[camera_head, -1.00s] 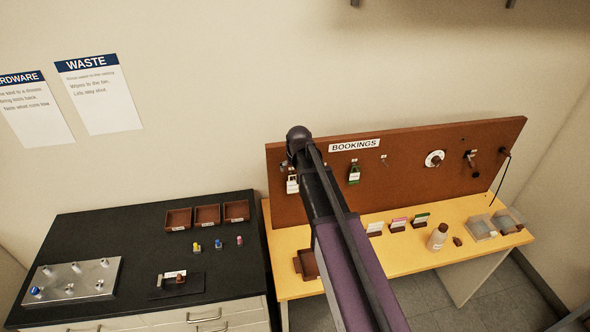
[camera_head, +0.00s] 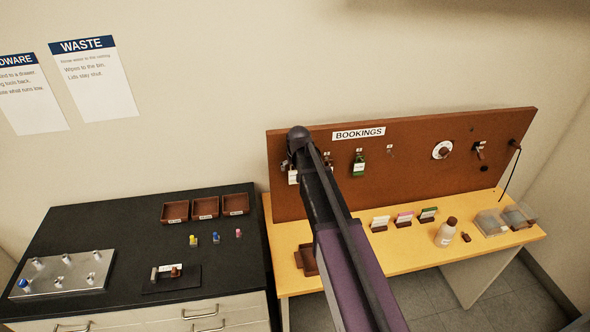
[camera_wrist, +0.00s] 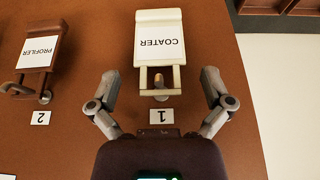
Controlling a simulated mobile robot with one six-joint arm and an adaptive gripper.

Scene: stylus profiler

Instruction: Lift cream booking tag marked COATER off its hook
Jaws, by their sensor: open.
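The cream COATER tag (camera_wrist: 158,40) hangs on a hook (camera_wrist: 160,87) on the brown board, above a label marked 1 in the wrist view, where its lettering is upside down. In the head view a pale tag (camera_head: 293,176) shows beside my arm, partly covered. My gripper (camera_wrist: 159,78) is open and empty. Its two fingers stand either side of the tag's narrow frame at the hook, with gaps on both sides and no visible contact. My arm hides the gripper in the head view.
A brown PROFILER tag (camera_wrist: 38,45) hangs beside it in the wrist view, over label 2. A green tag (camera_head: 358,165) hangs farther right on the BOOKINGS board (camera_head: 420,180). Below are card holders, a bottle (camera_head: 446,232) and a brown tray (camera_head: 308,258) on the yellow bench.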

